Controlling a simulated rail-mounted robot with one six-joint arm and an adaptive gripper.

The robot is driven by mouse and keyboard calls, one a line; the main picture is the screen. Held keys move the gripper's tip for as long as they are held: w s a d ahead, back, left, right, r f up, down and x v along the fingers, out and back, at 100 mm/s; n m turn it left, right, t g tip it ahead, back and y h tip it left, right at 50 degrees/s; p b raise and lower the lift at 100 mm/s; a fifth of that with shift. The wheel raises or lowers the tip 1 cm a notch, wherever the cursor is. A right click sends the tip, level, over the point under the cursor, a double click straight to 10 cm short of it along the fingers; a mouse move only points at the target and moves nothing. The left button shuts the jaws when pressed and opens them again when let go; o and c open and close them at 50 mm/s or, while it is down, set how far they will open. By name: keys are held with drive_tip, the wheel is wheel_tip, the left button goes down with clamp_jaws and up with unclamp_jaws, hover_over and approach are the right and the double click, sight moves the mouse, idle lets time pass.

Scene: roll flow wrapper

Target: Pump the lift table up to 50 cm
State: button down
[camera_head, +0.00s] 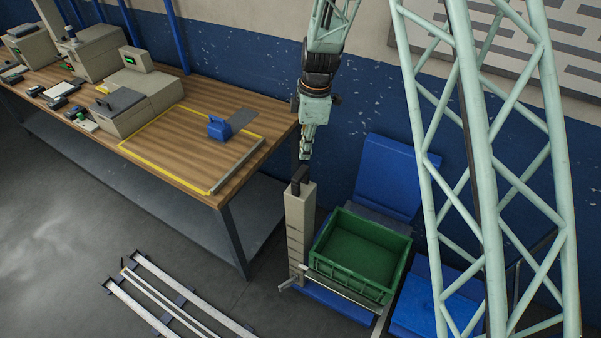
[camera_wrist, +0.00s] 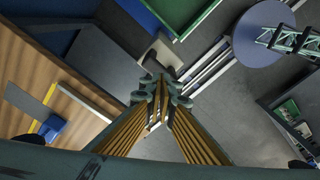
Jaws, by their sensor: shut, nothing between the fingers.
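The lift table shows in the head view as a beige upright column (camera_head: 299,232) with dark marks down its side, beside a low blue platform (camera_head: 330,301). A black handle (camera_head: 300,180) stands on top of the column. A green crate (camera_head: 362,252) sits on the platform, low near the floor. My gripper (camera_head: 305,155) points down just above the black handle, shut and empty. I cannot tell whether it touches the handle. In the wrist view, the closed fingertips (camera_wrist: 158,84) are in front of the beige column top (camera_wrist: 163,52), and the green crate (camera_wrist: 182,12) lies beyond.
A wooden workbench (camera_head: 180,92) with a yellow-outlined area, a blue-handled tool (camera_head: 218,128) and several machines stands at the left. Floor rails (camera_head: 165,300) lie in front. Blue boxes (camera_head: 388,172) are behind and right of the crate. Floor between bench and rails is clear.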

sight(304, 172)
drive_tip(key=shift+a+f, duration=0.15)
drive_tip(key=shift+f, duration=1.35)
drive_tip(key=shift+a+f, duration=0.15)
drive_tip(key=shift+f, duration=1.35)
wheel_tip(304, 172, down, 6)
drive_tip(key=b, duration=0.5)
drive_tip(key=shift+r, duration=0.45)
drive_tip(key=shift+w+d+r+b, duration=0.1)
drive_tip(key=shift+d+r+b, duration=0.15)
drive_tip(key=shift+d+b, duration=0.4)
drive_tip(key=shift+w+d+r+b, duration=0.1)
drive_tip(key=shift+d+r+b, duration=0.2)
drive_tip(key=shift+d, duration=0.6)
drive_tip(key=shift+s, duration=0.1)
wheel_tip(304, 172, up, 12)
drive_tip(key=d, duration=0.1)
